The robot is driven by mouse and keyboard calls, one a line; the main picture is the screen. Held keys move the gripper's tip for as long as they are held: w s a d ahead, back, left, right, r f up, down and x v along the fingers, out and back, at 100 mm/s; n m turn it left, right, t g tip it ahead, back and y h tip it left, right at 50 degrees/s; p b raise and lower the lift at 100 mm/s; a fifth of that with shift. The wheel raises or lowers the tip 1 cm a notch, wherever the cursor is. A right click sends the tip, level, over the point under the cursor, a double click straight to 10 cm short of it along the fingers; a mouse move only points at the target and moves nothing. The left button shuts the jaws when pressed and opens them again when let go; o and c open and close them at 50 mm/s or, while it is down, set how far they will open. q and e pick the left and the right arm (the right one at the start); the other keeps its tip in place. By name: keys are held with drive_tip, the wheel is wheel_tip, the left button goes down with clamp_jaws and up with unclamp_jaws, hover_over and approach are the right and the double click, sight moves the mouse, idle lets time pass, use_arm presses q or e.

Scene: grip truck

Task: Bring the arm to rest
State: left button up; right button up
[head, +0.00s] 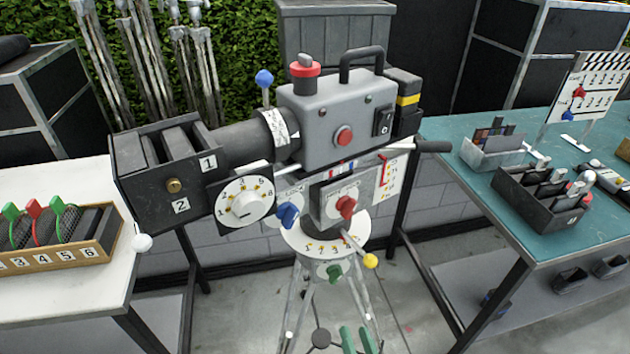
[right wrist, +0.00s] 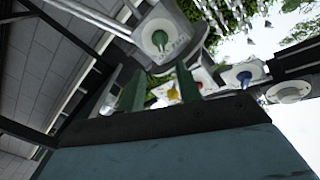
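My right gripper (head: 358,338) shows at the bottom edge of the head view as two green fingers with a gap between them. It is open, with nothing between the fingers. In the right wrist view the gripper (right wrist: 160,88) also shows its two green fingers apart. It is in front of and below the camera rig (head: 320,125), near the tripod legs (head: 345,290), and appears clear of them. The rig's green knob (head: 335,272) and yellow-tipped lever (head: 370,260) are above it. My left gripper is not in view.
A white table (head: 30,290) with a wooden tray (head: 65,257) stands at the left. A teal table (head: 490,225) at the right holds a black bin (head: 540,205), a clear bin and a clapperboard (head: 590,88). Grey floor shows around the tripod.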

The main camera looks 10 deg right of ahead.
drive_tip(key=s+d+f+n+g+y, duration=0.1)
drive_tip(key=s+f+n+g, duration=0.3)
drive_tip(key=f, duration=0.7)
drive_tip(key=s+d+f+n+g+y, duration=0.1)
drive_tip(key=s+f+g, duration=0.45)
drive_tip(key=f, duration=0.65)
drive_tip(key=s+d+f+n+g+h, duration=0.1)
drive_tip(key=s+d+f+g, duration=0.2)
drive_tip(key=s, duration=0.7)
drive_tip(key=s+d+f+n+g+h, duration=0.1)
drive_tip(key=s+d+f+n+g, duration=0.1)
drive_tip(key=s+d+f+g, duration=0.2)
drive_tip(key=s+d+f, duration=0.2)
drive_tip(key=s+f, duration=0.2)
drive_tip(key=s, duration=0.2)
drive_tip(key=shift+f+h, duration=0.2)
drive_tip(key=shift+h, duration=0.1)
drive_tip(key=shift+a+g, duration=0.1)
drive_tip(key=shift+g, duration=0.15)
